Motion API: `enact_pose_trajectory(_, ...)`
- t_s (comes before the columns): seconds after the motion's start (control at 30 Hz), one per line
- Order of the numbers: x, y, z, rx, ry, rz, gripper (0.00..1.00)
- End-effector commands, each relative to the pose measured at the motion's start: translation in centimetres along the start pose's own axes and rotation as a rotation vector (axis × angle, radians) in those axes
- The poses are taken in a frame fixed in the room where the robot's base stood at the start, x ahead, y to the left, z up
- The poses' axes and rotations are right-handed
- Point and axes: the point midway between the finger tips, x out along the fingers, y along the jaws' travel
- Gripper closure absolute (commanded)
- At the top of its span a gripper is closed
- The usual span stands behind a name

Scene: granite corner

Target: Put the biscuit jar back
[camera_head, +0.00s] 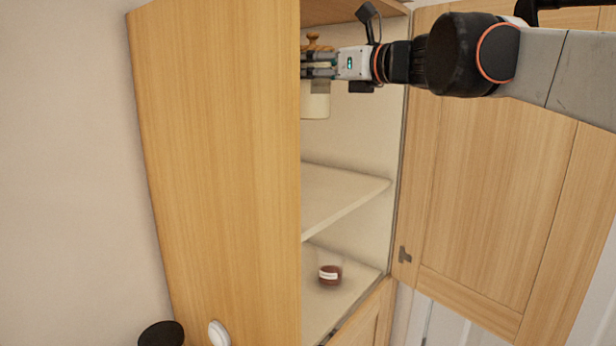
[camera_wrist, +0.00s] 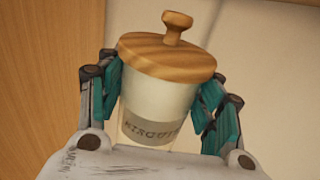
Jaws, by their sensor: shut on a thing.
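The biscuit jar (camera_wrist: 155,105) has a cream body with a dark "BISCUITS" label and a round wooden lid with a knob. In the wrist view it sits between the teal pads of my gripper (camera_wrist: 165,110), which is shut on it, and it looks slightly tilted there. In the head view the jar (camera_head: 316,104) is inside the open cupboard, above the middle shelf (camera_head: 345,196), with its left part hidden by the cupboard side. My gripper (camera_head: 320,66) reaches in from the right, near the top of the opening.
The open cupboard door (camera_head: 490,190) is on the right, below my arm. The tall cupboard side (camera_head: 215,160) blocks the left. The visible part of the middle shelf is bare.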

Motion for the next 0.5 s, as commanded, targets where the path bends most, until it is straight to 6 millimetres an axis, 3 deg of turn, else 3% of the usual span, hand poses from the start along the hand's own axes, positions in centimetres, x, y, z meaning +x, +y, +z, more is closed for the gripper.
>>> enact_pose_trajectory(0.5,0.0,0.0,-11.2,0.001,-0.001,-0.001,1.0)
